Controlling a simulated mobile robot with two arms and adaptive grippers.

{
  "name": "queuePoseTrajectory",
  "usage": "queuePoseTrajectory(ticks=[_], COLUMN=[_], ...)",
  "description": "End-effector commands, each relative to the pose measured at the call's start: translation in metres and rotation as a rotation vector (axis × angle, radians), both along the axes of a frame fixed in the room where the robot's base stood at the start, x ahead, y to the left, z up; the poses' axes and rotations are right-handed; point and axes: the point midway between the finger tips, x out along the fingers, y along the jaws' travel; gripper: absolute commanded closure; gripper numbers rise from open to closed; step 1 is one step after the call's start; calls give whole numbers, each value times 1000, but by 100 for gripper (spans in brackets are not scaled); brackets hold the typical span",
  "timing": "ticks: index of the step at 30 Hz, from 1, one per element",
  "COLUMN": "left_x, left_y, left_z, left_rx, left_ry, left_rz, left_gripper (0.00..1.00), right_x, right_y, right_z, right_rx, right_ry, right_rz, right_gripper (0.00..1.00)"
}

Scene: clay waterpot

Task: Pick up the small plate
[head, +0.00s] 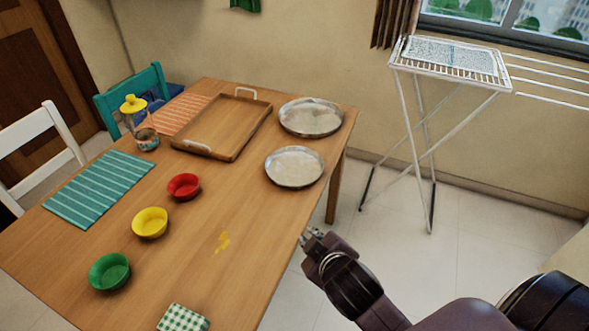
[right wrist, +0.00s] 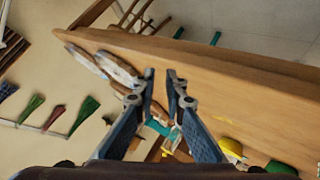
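The small plate (head: 295,167) is round, silvery and shallow. It lies flat on the wooden table near its right edge in the head view, just in front of a larger plate (head: 311,117) of the same look. My right gripper (head: 308,236) is beyond the table's right edge, below the small plate in the picture and apart from it. In the right wrist view its two fingers (right wrist: 161,82) stand apart with nothing between them. The small plate (right wrist: 118,70) shows there to the left of the fingertips. My left gripper is in no view.
A wooden tray (head: 193,152) lies left of the plates. Red (head: 184,186), yellow (head: 150,222) and green bowls (head: 109,271) stand further left, with a checked cloth (head: 183,318) at the front. A drying rack (head: 410,130) stands right of the table.

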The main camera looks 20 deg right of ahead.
Motion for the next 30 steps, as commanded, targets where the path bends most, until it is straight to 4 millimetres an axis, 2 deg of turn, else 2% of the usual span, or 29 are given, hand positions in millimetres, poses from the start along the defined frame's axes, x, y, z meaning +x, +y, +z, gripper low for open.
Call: queuePoseTrajectory(ticks=[1,3,5,7,9,12,15,18,20,22,24,26,29,30], left_x=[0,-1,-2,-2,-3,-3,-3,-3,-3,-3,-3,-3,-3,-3], left_y=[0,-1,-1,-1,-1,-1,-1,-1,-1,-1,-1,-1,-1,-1], left_z=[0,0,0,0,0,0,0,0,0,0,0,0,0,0], left_rx=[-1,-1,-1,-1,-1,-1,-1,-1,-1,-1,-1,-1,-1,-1], left_ry=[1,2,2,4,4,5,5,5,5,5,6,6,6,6], left_rz=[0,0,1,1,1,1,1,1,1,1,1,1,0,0], left_gripper=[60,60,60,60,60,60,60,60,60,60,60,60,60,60], right_x=[24,56,82,107,125,138,140,134,129,124,121,120,126,129], right_y=[1,6,15,31,54,94,139,183,205,226,238,240,225,212], right_z=[20,52,85,126,165,211,241,250,246,231,209,185,140,121], right_rx=[-65,-176,-285,-430,-583,-815,-1059,-1314,-1467,-1649,-1830,-1981,-2217,2187], right_ry=[-86,-220,-343,-493,-640,-835,-1013,-1166,-1242,-1316,-1369,-1393,-1386,1294], right_rz=[42,114,185,277,373,522,679,853,965,1107,1261,1406,1675,-1708], right_gripper=[89,89,89,89,89,89,89,89,89,89,89,89,89,89])
